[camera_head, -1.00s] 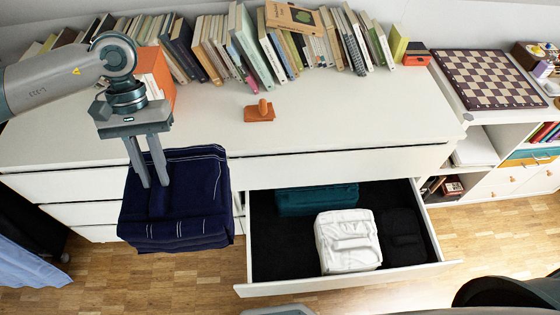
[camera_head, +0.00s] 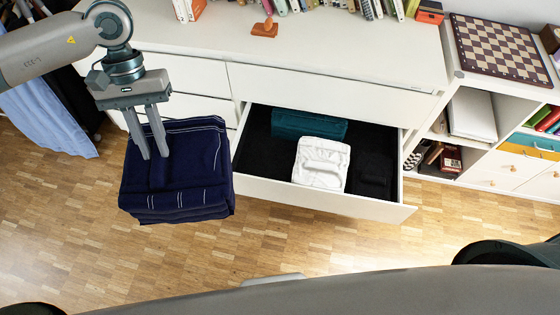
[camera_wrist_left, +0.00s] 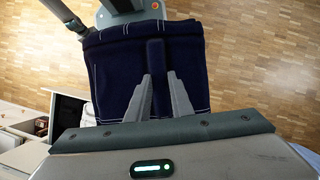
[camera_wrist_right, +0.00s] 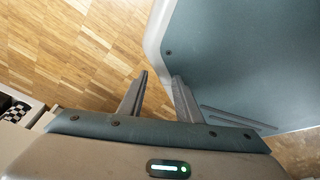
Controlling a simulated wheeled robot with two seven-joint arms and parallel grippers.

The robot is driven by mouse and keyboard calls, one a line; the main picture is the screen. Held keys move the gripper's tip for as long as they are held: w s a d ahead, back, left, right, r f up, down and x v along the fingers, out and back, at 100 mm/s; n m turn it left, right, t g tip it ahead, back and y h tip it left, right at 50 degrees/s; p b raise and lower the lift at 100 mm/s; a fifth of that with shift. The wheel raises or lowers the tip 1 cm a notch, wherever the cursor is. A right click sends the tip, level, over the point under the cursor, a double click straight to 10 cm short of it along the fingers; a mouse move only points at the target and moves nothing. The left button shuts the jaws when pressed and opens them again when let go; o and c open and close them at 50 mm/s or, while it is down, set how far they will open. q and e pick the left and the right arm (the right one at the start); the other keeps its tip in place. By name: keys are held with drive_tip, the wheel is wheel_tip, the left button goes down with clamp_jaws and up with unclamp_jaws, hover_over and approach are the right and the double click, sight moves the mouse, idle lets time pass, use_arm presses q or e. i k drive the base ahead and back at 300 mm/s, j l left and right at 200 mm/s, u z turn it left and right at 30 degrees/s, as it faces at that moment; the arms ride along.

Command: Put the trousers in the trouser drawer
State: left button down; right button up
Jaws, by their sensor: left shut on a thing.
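The folded navy trousers (camera_head: 200,185) with white stitching hang from my left gripper (camera_head: 155,157), which is shut on their raised strap. The left wrist view also shows the trousers (camera_wrist_left: 110,75) between and beyond the fingers. They are in the air over the floor, left of and in front of the open drawer (camera_head: 300,194). The drawer holds a white folded garment (camera_head: 322,160), a teal folded garment (camera_head: 300,124) at the back and a black one (camera_head: 376,170) at the right. My right gripper (camera_wrist_right: 160,80) shows its fingers apart, empty, in the right wrist view.
The white dresser top (camera_head: 300,45) bears books and an orange stamp-like object (camera_head: 265,28). A shelf unit at the right carries a chessboard (camera_head: 498,47). Blue cloth (camera_head: 50,120) hangs at the left. The wood floor (camera_head: 240,255) in front is clear.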

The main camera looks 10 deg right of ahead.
sight(265, 164)
drive_tip(key=k+l, duration=0.8)
drive_tip(key=k, duration=0.2)
